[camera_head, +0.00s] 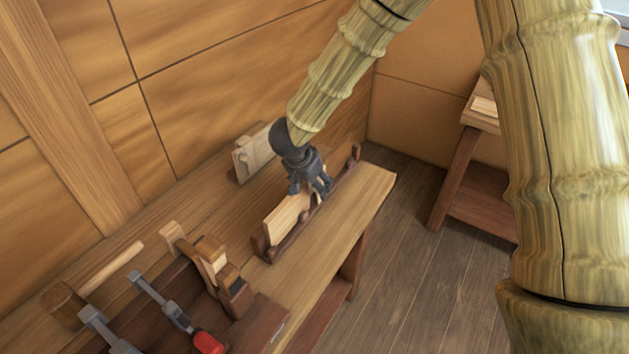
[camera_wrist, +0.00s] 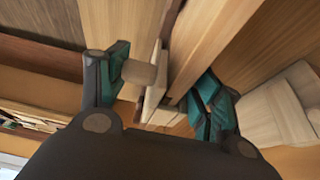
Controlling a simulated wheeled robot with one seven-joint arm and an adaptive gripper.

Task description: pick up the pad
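My gripper (camera_head: 312,188) is low over the workbench, at a long dark-brown wooden piece with upturned ends (camera_head: 328,196). A pale wooden block (camera_head: 285,218) stands on edge along that piece, left of the gripper. In the wrist view my gripper (camera_wrist: 162,90) has its teal-lined fingers apart. Between them show a wooden board edge and a thin pale slab (camera_wrist: 157,98). A small rounded tan piece (camera_wrist: 139,73) is close beside the left finger; contact is unclear. I cannot tell for certain which of these is the pad.
A notched pale block (camera_head: 254,152) stands behind, near the wall; a mallet (camera_head: 64,303), a wooden plane (camera_head: 218,268) and a red-handled clamp (camera_head: 172,312) lie front left. The bench top (camera_head: 345,225) is bare on the right. A second table (camera_head: 470,165) stands beyond the floor gap.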

